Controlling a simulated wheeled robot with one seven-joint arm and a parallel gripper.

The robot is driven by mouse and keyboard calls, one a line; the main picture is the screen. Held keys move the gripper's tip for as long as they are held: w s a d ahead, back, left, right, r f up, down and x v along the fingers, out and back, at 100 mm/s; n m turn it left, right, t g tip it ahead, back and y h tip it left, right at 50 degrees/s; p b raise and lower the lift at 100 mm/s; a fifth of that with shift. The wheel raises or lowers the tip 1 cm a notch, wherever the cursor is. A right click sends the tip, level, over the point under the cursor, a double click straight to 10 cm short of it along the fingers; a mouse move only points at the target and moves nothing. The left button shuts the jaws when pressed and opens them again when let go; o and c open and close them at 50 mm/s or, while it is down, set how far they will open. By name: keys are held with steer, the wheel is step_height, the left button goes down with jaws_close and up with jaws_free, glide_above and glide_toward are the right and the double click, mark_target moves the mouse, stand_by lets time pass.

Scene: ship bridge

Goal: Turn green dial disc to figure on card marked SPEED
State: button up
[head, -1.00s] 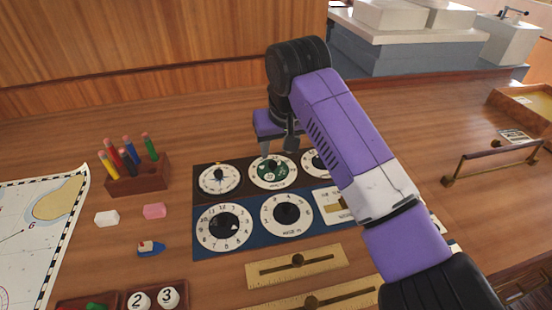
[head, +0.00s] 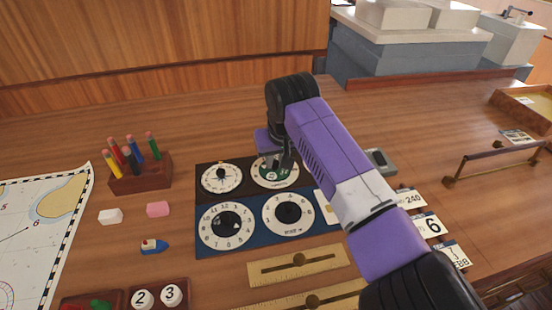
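The green dial disc (head: 268,174) sits in a round white dial in the back row of a dark panel, partly hidden by my gripper. My gripper (head: 277,168) points down at this dial, its fingertips at or just above the disc. I cannot tell whether they touch or grip it. Several white cards lie right of my arm: one reads 240 (head: 411,198), one reads 6 (head: 431,226), and a third card (head: 452,255) is hard to read. The small words on the cards are too small to read, so I cannot tell which is marked SPEED.
A compass-like dial (head: 221,176) stands left of the green one. Two black-centred dials (head: 227,225) are on the blue panel in front. Brass sliders (head: 297,266) lie nearer. A pencil block (head: 140,176) and chart (head: 40,230) are left; a brass rail (head: 495,158) is right.

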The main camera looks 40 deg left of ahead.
jaws_close()
steer(key=n+g, duration=0.1)
steer(key=n, duration=0.2)
steer(key=shift+w+n+y, duration=0.15)
steer(key=shift+n+y, duration=0.15)
steer(key=n+g+b, duration=0.1)
steer(key=n+b, duration=0.1)
steer(key=shift+w+f+n, duration=0.1)
steer(key=shift+n, duration=0.3)
steer(key=shift+n+g+b, duration=0.3)
steer(key=shift+n+b, duration=0.3)
steer(key=shift+b, duration=0.1)
